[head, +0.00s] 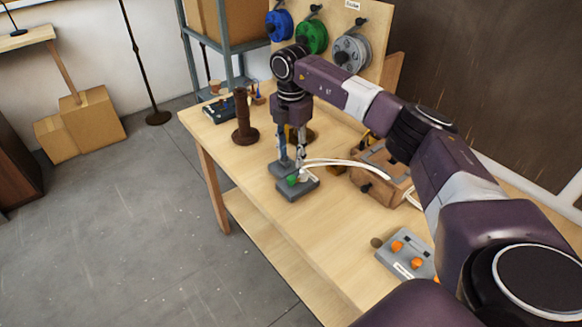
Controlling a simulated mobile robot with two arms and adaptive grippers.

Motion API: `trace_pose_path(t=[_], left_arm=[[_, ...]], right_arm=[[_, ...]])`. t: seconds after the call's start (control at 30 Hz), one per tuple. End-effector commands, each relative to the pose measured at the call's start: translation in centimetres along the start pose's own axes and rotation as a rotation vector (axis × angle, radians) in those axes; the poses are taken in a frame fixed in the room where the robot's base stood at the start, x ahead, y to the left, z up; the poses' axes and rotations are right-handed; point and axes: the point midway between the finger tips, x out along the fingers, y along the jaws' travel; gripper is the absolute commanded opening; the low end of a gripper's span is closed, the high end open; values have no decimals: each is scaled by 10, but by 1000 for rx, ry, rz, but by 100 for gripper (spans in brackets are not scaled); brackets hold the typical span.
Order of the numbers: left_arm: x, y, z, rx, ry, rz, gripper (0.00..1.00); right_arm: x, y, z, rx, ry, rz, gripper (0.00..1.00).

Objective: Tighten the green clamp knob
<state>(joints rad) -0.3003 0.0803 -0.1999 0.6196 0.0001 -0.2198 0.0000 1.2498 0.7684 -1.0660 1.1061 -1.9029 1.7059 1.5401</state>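The green clamp knob (292,181) is a small green spot at the front of a grey clamp block (297,190) on the wooden workbench. My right gripper (292,160) points straight down just above the clamp. Its two fingers look apart, with their tips close over the knob; whether they touch it is too small to tell. White cable (335,162) runs from the clamp to the right. The fingers hide part of the clamp's back. My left gripper is not in view.
A dark brown turned post (243,118) stands left of my gripper. An open wooden box (375,178) lies to the right. A grey control panel with orange knobs (405,254) is near the front. Wire spools (311,36) hang at the back. The bench's front left is clear.

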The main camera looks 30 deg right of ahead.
Motion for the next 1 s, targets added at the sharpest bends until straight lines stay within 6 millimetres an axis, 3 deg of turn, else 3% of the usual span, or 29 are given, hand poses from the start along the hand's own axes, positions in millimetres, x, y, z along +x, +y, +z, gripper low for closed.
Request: trace_pose_path(t=[0.1,0.3,0.87,1.0], left_arm=[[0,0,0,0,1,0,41],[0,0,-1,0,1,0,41],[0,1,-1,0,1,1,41],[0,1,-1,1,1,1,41]], right_arm=[[-20,0,0,0,-1,2,36],[-36,0,0,0,-1,0,36],[-37,0,0,-1,0,0,36],[-26,13,-22,-59,43,42,36]])
